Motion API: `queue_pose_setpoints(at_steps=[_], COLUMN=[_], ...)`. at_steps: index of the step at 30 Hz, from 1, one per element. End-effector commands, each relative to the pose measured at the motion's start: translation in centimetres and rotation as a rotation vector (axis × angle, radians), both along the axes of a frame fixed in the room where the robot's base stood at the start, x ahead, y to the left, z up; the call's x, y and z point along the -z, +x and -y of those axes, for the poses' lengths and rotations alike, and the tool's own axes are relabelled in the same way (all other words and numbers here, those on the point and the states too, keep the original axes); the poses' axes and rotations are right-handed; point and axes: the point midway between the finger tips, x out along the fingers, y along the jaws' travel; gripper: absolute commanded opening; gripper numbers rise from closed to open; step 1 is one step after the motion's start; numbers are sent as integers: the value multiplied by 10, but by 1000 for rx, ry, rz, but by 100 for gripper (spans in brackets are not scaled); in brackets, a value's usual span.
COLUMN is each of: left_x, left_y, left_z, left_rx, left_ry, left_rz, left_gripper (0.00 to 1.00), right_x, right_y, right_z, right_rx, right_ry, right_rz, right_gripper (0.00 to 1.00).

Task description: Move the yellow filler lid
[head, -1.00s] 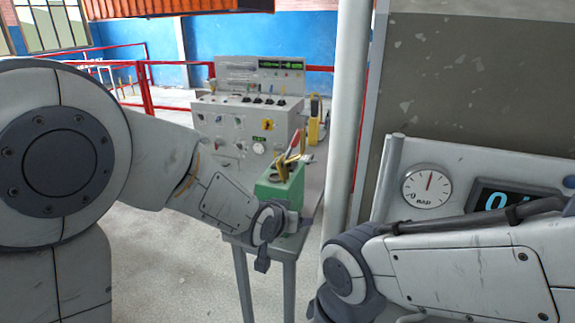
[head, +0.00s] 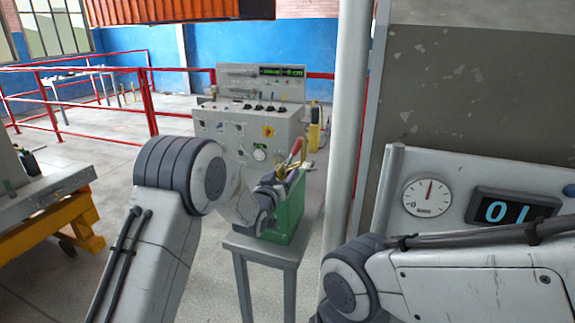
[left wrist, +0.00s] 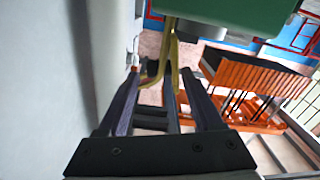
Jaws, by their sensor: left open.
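A green box (head: 290,212) stands on a small grey stand, with a red-tipped piece (head: 295,148) and yellowish parts at its top. In the left wrist view the green box (left wrist: 240,14) shows at the top, upside down. A thin yellow piece (left wrist: 172,58) hangs from it; I cannot tell for sure that this is the filler lid. My left gripper (head: 284,180) is at the top of the green box. In the left wrist view its fingers (left wrist: 160,75) are apart, with the yellow piece between or just beyond their tips. My right gripper is out of view.
The grey stand (head: 262,247) bears the green box. A grey control panel (head: 248,128) with knobs stands behind it. A pale post (head: 346,120) rises close on the right, beside a gauge (head: 428,197) and a digital display. A yellow-framed bench (head: 50,222) is at the left.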

Motion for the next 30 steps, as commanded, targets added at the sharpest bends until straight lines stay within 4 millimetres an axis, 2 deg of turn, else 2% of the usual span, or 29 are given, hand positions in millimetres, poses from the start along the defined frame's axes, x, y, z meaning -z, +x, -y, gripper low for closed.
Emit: queue_pose_setpoints(at_steps=[3, 7, 18, 19, 21, 24, 30], left_x=[-1, -1, 1, 1, 0, 0, 0], left_y=[16, 26, 30, 30, 30, 30, 30], left_z=[5, 9, 10, 10, 10, 10, 10], left_rx=[0, 0, 0, 0, 0, 0, 0], left_ry=[0, 0, -1, -1, 0, 0, -2], left_rz=[-1, -1, -1, -1, -1, -1, -2], left_gripper=[68, 68, 68, 60, 33, 0, 0], right_x=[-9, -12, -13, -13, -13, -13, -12], right_y=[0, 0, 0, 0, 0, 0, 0], right_z=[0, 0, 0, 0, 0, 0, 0], right_rx=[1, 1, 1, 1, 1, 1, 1], right_ry=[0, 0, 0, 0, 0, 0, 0], right_rz=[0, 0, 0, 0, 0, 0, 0], right_gripper=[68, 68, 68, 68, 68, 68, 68])
